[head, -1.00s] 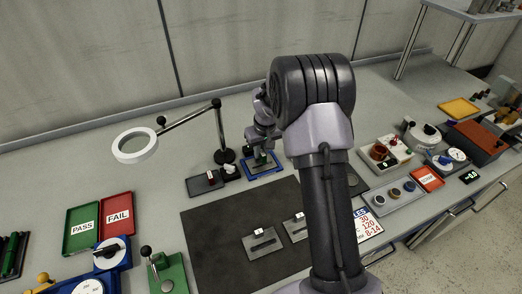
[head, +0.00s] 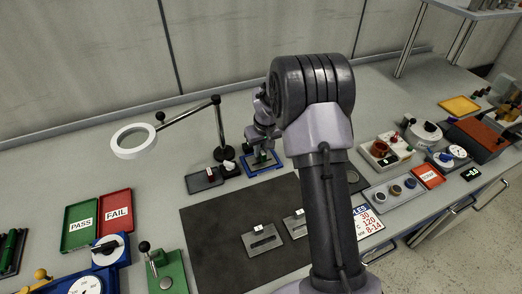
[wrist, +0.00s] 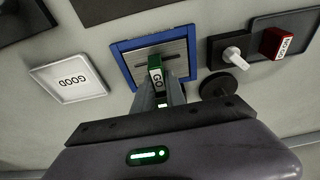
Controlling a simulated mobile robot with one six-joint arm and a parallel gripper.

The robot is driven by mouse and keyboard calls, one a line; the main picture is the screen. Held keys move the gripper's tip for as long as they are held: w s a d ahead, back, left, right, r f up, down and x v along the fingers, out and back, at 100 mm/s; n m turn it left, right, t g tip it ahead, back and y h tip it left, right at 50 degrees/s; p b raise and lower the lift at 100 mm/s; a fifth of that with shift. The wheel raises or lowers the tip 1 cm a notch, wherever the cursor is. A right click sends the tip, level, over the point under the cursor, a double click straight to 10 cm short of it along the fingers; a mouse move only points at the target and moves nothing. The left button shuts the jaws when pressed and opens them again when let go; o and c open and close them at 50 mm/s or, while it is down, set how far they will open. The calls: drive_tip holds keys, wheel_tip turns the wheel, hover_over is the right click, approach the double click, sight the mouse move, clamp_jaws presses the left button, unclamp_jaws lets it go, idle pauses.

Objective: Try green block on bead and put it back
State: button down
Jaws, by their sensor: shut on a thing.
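My gripper (wrist: 165,97) is shut on the green block (wrist: 155,66), which carries a GO label. The block is at the blue-framed plate (wrist: 118,48), with its far end near a dark slot-like line across the grey plate. I cannot tell whether it touches the plate. No part that I can surely call the bead shows.
A red NO GO block (wrist: 277,43) sits in a dark tray (wrist: 303,24), beside a white-handled object (wrist: 234,56). The magnifier lamp (head: 134,141) stands to the left.

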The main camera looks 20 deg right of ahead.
sight(262, 161)
drive_tip(key=shift+s+a+f+b, duration=0.1)
drive_tip(key=shift+s+f+b, duration=0.3)
drive_tip(key=shift+f, duration=0.2)
drive_tip(key=shift+s+a+f+b, duration=0.1)
drive_tip(key=shift+s+f+b, duration=0.25)
drive_tip(key=shift+f+b, duration=0.25)
drive_tip(key=shift+s+f+b, duration=0.35)
drive_tip(key=shift+f+b, duration=0.05)
drive_tip(key=shift+f, duration=0.25)
idle(0.6)
idle(0.4)
drive_tip(key=c, duration=1.5)
unclamp_jaws()
drive_tip(key=shift+c, duration=0.9)
drive_tip(key=shift+o, duration=0.8)
drive_tip(key=shift+r, duration=0.1)
drive_tip(key=r+p, duration=0.1)
drive_tip(key=w+r+p, duration=0.1)
drive_tip(key=r+p, duration=0.1)
drive_tip(key=shift+w+d+r+p, duration=0.2)
drive_tip(key=shift+w+r+p, duration=0.15)
drive_tip(key=shift+w+r, duration=0.05)
drive_tip(key=shift+w+r+p, duration=0.1)
drive_tip(key=shift+r+p, duration=1.05)
drive_tip(key=shift+r, duration=0.7)
